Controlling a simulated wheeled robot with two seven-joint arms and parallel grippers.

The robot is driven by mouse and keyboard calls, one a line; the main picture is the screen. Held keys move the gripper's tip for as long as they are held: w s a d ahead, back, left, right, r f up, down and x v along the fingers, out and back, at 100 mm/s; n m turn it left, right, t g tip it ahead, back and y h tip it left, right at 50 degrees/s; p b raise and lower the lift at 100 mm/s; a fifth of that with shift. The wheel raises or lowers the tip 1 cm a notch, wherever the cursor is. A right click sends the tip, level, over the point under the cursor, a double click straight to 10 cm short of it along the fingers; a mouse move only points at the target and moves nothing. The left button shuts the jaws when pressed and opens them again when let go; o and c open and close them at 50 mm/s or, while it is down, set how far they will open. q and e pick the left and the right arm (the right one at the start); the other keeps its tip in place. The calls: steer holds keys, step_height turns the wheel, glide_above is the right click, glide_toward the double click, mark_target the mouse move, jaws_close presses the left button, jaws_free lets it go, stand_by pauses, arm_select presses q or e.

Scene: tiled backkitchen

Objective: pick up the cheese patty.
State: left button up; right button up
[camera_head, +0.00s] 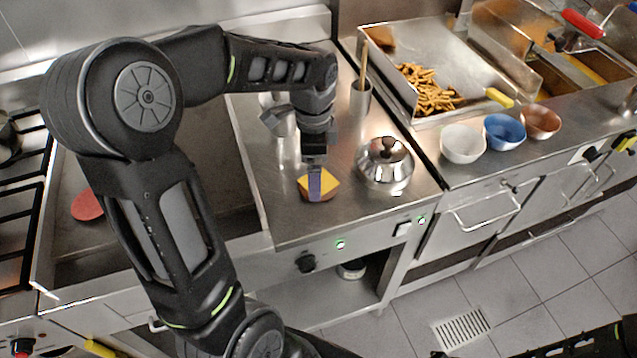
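The cheese patty (330,184), a brown patty with yellow cheese on top, sits on the steel counter (290,225) near its front, left of the domed steel lid. My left arm reaches over from the left, and my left gripper (315,180) points straight down at the patty. One finger shows in front of the patty and covers its middle. The other finger is hidden, so I cannot tell whether the gripper is closed on it. The patty looks to be at counter level. My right gripper is not in view.
The domed lid (385,165) stands close on the right. Behind are a steel container (361,98) with a wooden handle and a tilted metal container (280,120). A fries tray (385,60) and white (462,143), blue (504,131) and brown bowls (540,121) are farther right. A red patty (87,205) lies on the griddle.

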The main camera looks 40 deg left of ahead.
arm_select(q)
steer(key=shift+f+p, duration=0.3)
steer(key=shift+f, duration=1.65)
steer(key=shift+c, duration=0.2)
steer(key=c, duration=1.5)
steer(key=shift+r, duration=0.15)
step_height(320, 180, up, 10)
steer(key=shift+f+b, duration=0.1)
steer(key=shift+b, duration=0.5)
